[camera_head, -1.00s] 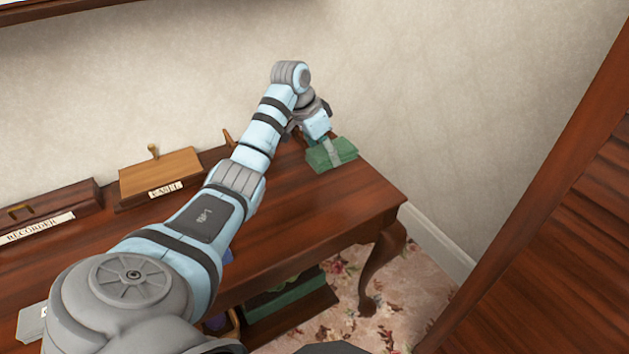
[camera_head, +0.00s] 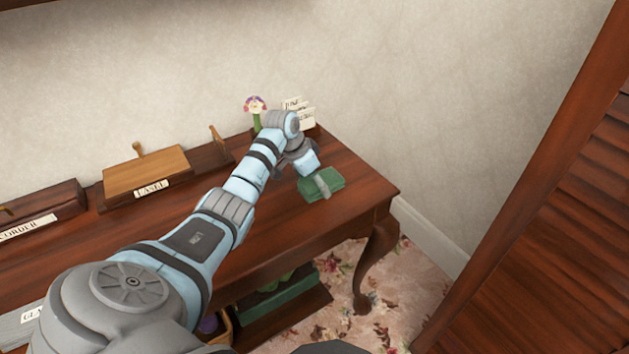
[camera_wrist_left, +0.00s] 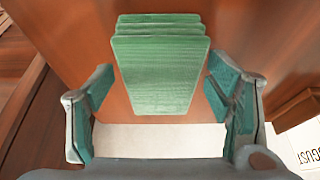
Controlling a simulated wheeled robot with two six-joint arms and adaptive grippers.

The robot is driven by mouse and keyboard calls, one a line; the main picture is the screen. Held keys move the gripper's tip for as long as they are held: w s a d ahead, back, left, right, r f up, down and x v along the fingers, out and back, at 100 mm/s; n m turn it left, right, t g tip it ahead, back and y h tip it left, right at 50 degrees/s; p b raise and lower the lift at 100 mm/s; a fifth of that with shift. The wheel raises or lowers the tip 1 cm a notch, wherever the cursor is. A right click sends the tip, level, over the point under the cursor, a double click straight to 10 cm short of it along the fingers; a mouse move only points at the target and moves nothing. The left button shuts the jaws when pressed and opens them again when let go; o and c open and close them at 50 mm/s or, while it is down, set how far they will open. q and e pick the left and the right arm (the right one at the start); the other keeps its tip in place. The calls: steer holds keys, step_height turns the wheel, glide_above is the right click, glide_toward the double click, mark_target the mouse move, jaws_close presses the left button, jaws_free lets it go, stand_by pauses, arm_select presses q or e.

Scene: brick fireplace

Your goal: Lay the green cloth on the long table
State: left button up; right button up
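The green cloth (camera_head: 332,178) is a folded, layered bundle at the right end of the long table (camera_head: 345,212), and it appears to rest on the tabletop. My left gripper (camera_head: 318,178) reaches down over it from the upper left, with one grey finger in front of the cloth. In the left wrist view, the cloth (camera_wrist_left: 160,75) lies between the two spread fingers of the left gripper (camera_wrist_left: 160,68). Narrow gaps show beside it, so the gripper looks open around it. My right gripper is not in view.
A flower (camera_head: 256,107) and a letter rack (camera_head: 305,118) stand at the table's back, behind my arm. Labelled wooden boxes (camera_head: 147,172) line the back left. A louvred door (camera_head: 560,230) is at the right. The tabletop's front right is clear.

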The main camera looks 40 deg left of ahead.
arm_select(q)
steer(key=p+v, duration=0.3)
steer(key=v, duration=0.9)
steer(key=shift+r, duration=0.1)
